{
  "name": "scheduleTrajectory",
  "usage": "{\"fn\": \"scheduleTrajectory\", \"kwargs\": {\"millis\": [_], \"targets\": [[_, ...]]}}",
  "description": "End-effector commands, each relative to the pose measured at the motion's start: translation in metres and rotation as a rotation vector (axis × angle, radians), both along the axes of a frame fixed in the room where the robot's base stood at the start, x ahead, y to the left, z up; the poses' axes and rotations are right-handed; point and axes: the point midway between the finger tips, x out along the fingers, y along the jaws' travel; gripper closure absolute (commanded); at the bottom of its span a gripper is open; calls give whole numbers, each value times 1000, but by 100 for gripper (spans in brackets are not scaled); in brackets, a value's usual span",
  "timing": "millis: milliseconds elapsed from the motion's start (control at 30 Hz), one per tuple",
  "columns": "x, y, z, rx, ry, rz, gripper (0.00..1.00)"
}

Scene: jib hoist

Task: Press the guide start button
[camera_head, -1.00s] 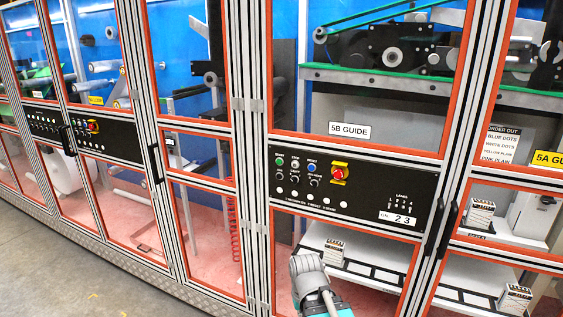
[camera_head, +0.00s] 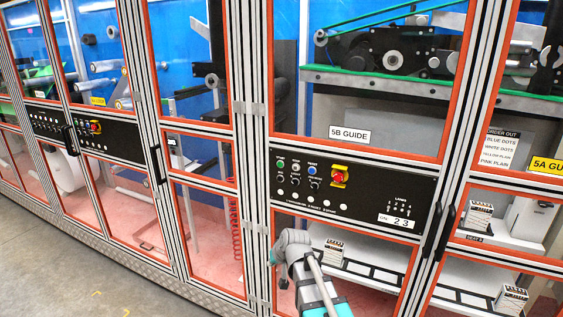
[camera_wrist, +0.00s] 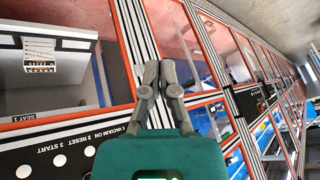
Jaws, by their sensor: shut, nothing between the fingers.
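The black control panel (camera_head: 365,205) under the 5B GUIDE sign (camera_head: 349,134) has a green button (camera_head: 281,164), a white button (camera_head: 296,167) and a blue button (camera_head: 312,170). Dark knobs and a row of white round parts sit below them. Printed text on the panel (camera_wrist: 78,132) reads vacuum on, reset, start in the wrist view. I cannot tell which button is start. My gripper (camera_wrist: 159,72) is shut and empty in the wrist view, near the panel's end and the metal frame. In the head view my arm's end is below the panel's left part; its fingertips are not clear.
A red stop knob on a yellow plate (camera_head: 339,175) sits right of the buttons. Metal posts and orange-edged clear doors surround the panel. A black door handle (camera_head: 446,230) stands to its right. Another panel (camera_head: 110,140) is farther left.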

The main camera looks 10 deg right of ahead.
Motion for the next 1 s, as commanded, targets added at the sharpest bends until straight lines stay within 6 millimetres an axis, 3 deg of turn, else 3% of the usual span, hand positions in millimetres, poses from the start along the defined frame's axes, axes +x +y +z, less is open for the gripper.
{"fn": "scheduleTrajectory", "kwargs": {"millis": [33, 200, 400, 500, 700, 1000], "targets": [[28, 4, 17, 35, -63, -12, 100], [97, 12, 65, 152, -278, -79, 100], [171, 7, 126, 277, -520, -202, 100], [198, 0, 151, 325, -617, -268, 100], [228, -14, 181, 380, -737, -368, 100], [234, -20, 188, 394, -770, -401, 100]]}}
